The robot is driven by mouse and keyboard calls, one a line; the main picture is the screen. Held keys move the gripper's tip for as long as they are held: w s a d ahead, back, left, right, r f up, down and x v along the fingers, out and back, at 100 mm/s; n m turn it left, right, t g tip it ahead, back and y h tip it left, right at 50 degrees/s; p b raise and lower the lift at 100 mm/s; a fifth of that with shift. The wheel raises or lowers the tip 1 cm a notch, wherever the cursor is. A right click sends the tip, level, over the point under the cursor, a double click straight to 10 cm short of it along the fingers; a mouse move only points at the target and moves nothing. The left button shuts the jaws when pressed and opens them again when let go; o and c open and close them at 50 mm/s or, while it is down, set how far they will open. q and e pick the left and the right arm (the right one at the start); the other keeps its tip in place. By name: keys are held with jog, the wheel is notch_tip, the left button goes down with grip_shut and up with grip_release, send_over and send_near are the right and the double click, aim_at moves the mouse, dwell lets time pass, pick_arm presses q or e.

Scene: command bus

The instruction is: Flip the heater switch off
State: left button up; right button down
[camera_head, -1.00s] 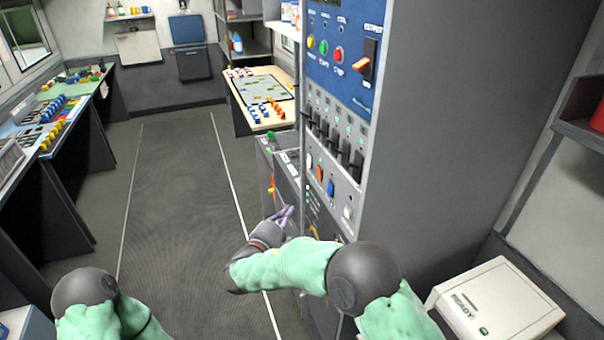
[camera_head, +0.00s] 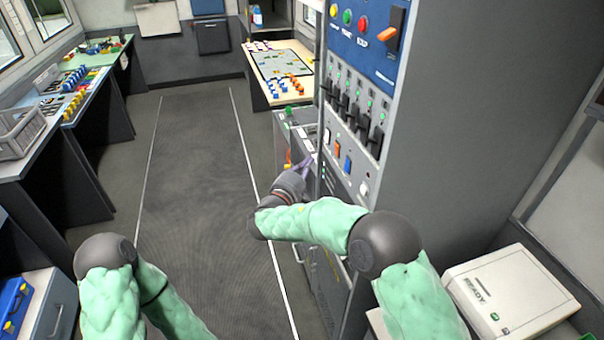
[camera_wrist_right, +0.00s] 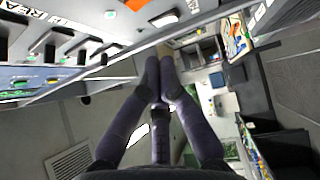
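The tall grey cabinet's front panel carries a row of rocker switches: a white one (camera_head: 327,136), an orange one (camera_head: 337,148), a blue one (camera_head: 348,164) and another white one (camera_head: 364,188). Their labels are too small to read, so I cannot tell which is the heater switch. My right gripper (camera_head: 305,167) is just left of this row, apart from the switches. In the right wrist view its fingers (camera_wrist_right: 161,68) come together at the tips, with nothing between them. An orange rocker (camera_wrist_right: 136,4) shows above them there. My left gripper is out of view.
Black sliders (camera_head: 354,116) sit above the rockers, and a blue panel (camera_head: 362,40) with coloured buttons and an orange-tipped switch above those. A white box (camera_head: 510,290) stands at lower right. The floor aisle (camera_head: 205,200) is clear.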

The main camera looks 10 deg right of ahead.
aim_at(334, 142)
jog(key=w+d, duration=0.1)
jog(key=d, duration=0.1)
jog(key=w+d, duration=0.1)
jog(key=d, duration=0.1)
jog(key=w+d, duration=0.2)
jog(key=shift+r+b, duration=0.4)
jog(key=shift+d, duration=0.1)
